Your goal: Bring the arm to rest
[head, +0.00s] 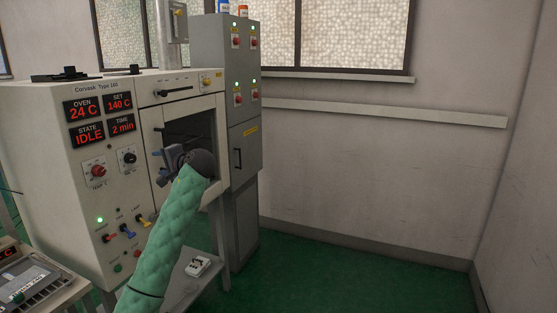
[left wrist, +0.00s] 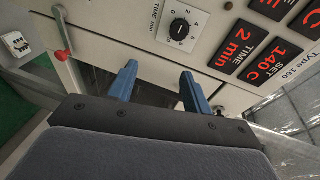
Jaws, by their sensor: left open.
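My left arm in its green quilted sleeve reaches up from the bottom of the head view. My left gripper (head: 167,166) is at its end, in front of the oven (head: 85,160) and beside the oven's dark window or opening (head: 190,130). In the left wrist view its two blue fingers (left wrist: 160,84) are apart with nothing between them. The oven's front panel is just beyond them, with a time dial (left wrist: 180,29) and red displays. I cannot tell whether the fingers touch the oven. My right gripper is not in view.
The oven reads 24 C, set 140 C, IDLE, 2 min. A tall grey cabinet (head: 242,150) stands right of it. A small white switch box (head: 198,266) sits on a low shelf. Another device (head: 30,280) is at lower left. The green floor (head: 330,280) at right is clear.

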